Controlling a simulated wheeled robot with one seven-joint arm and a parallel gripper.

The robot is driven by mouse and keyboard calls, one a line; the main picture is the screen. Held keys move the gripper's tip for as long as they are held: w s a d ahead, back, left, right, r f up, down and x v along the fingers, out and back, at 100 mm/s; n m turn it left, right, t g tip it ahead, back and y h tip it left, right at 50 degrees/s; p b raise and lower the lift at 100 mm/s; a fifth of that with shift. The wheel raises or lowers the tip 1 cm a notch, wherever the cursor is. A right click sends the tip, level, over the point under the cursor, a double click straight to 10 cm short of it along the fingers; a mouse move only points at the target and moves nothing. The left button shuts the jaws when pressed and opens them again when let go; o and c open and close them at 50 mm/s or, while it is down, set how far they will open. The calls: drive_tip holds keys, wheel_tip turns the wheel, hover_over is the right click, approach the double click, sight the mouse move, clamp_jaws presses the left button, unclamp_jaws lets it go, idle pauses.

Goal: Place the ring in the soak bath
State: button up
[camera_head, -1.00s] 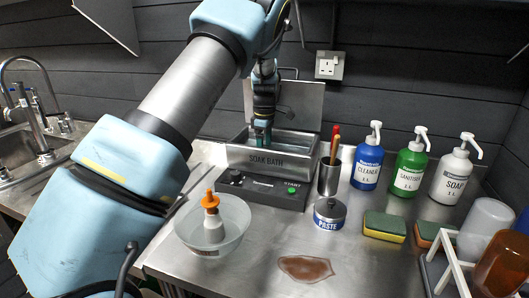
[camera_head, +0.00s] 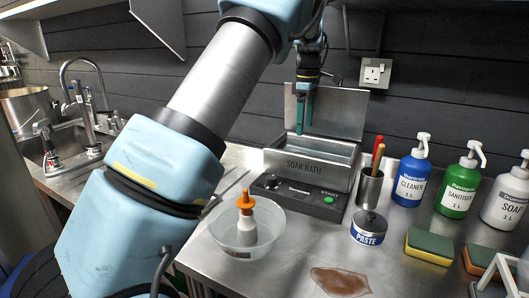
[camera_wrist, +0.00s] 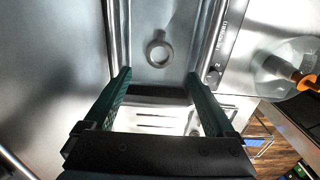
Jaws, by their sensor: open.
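The soak bath (camera_head: 300,164) is a steel basin on a black base, with its lid standing open at the back. My gripper (camera_head: 304,115) is above the bath, pointing down, with its fingers apart. In the wrist view my gripper (camera_wrist: 158,85) is open and empty. The ring (camera_wrist: 159,50), a grey metal loop with a short tab, lies inside the bath (camera_wrist: 128,30) on its floor, apart from the fingers. The ring is hidden behind the bath's front wall in the head view.
A clear bowl (camera_head: 270,230) with an orange-topped bottle (camera_head: 246,228) stands in front. A tool cup (camera_head: 369,188), paste tin (camera_head: 368,232), pump bottles (camera_head: 409,181) and sponge (camera_head: 429,246) stand to the right. A brown spill (camera_head: 340,282) lies in front; a sink (camera_head: 75,145) is left.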

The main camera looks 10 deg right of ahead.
drive_tip(key=shift+m, duration=0.8)
drive_tip(key=a, duration=0.4)
drive_tip(key=a+f, duration=0.1)
drive_tip(key=a, duration=0.6)
drive_tip(key=shift+w+a+f, duration=0.3)
drive_tip(key=shift+w+f, duration=0.05)
drive_tip(key=s+a+f+m, duration=0.2)
drive_tip(key=s+a+m, duration=0.1)
drive_tip(key=s+a, duration=0.4)
drive_tip(key=s+a+f+m+t, duration=0.1)
drive_tip(key=s+a+f+m, duration=0.2)
drive_tip(key=s+a, duration=0.4)
drive_tip(key=s+a+f+m, duration=0.2)
drive_tip(key=s+a, duration=0.4)
drive_tip(key=a, duration=0.4)
drive_tip(key=shift+s+f+m+t, duration=0.3)
drive_tip(key=shift+s+m, duration=0.1)
drive_tip(key=shift+m, duration=0.4)
